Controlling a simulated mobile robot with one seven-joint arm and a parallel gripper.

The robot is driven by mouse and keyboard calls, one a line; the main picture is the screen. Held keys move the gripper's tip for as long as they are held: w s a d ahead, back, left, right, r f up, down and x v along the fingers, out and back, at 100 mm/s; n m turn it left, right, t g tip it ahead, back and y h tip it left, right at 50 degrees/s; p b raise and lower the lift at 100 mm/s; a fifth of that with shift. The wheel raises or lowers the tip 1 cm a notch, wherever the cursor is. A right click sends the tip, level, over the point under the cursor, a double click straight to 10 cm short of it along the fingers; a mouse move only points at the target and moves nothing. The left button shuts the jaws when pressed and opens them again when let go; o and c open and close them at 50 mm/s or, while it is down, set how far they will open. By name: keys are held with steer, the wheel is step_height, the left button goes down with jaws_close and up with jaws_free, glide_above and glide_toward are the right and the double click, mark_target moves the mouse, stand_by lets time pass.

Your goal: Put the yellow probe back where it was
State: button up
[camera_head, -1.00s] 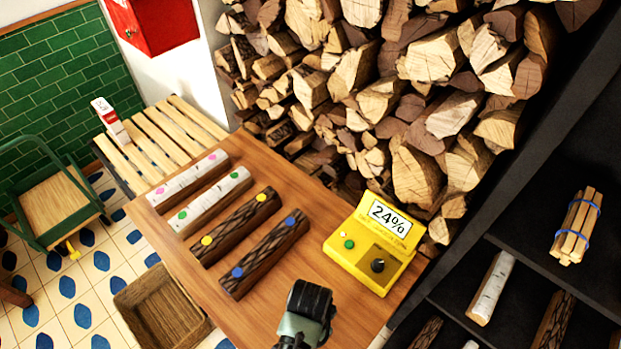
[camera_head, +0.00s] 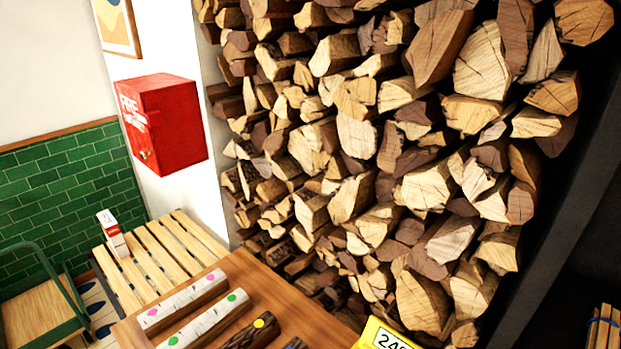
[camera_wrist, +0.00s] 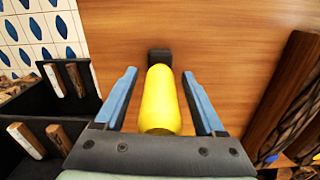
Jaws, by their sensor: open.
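The yellow probe (camera_wrist: 160,105) shows in the wrist view as a yellow cylinder with a dark block at its far end, over the wooden table. I cannot tell whether that dark block is part of it or whether it touches the table. My gripper (camera_wrist: 159,73) is open, one blue finger on each side of the probe, with small gaps showing. The yellow meter (camera_head: 372,338) shows only its top at the bottom edge of the head view, its display cut off. My gripper is outside the head view.
Marked logs lie on the table (camera_head: 240,270), such as the pink-dotted birch log (camera_head: 183,301). A firewood stack (camera_head: 370,150) rises behind it. A slatted bench (camera_head: 165,255) with a red-and-white box (camera_head: 112,234) and a red fire box (camera_head: 163,123) stand left.

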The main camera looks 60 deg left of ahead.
step_height(320, 180, up, 12)
steer(key=shift+r, duration=0.1)
steer(key=w+a+r+t+y, duration=0.1)
steer(key=w+r+t+y, duration=0.4)
steer(key=w+r, duration=1.2)
steer(key=w+d+r+m+t+h, duration=0.1)
steer(key=w+d+r+t, duration=0.1)
steer(key=w+r+t, duration=0.35)
steer(key=w+d+r+t, duration=0.2)
steer(key=w+r+t, duration=0.1)
steer(key=r, duration=0.5)
steer(key=s+d+r+t+h, duration=0.1)
steer(key=d+r+t, duration=0.35)
steer(key=r, duration=0.75)
steer(key=s+d+r+t, duration=0.1)
steer(key=d+r+t, duration=0.35)
steer(key=r, duration=0.65)
steer(key=s+d+r+t+h, duration=0.1)
steer(key=s+d+r+t, duration=0.1)
steer(key=r, duration=0.4)
steer(key=s+d+r+t+h, duration=0.2)
steer(key=s+d+r+t, duration=0.1)
steer(key=s+r, duration=0.3)
steer(key=shift+s+d+r+m, duration=0.35)
steer(key=shift+d+r+m, duration=0.1)
steer(key=shift+r, duration=0.15)
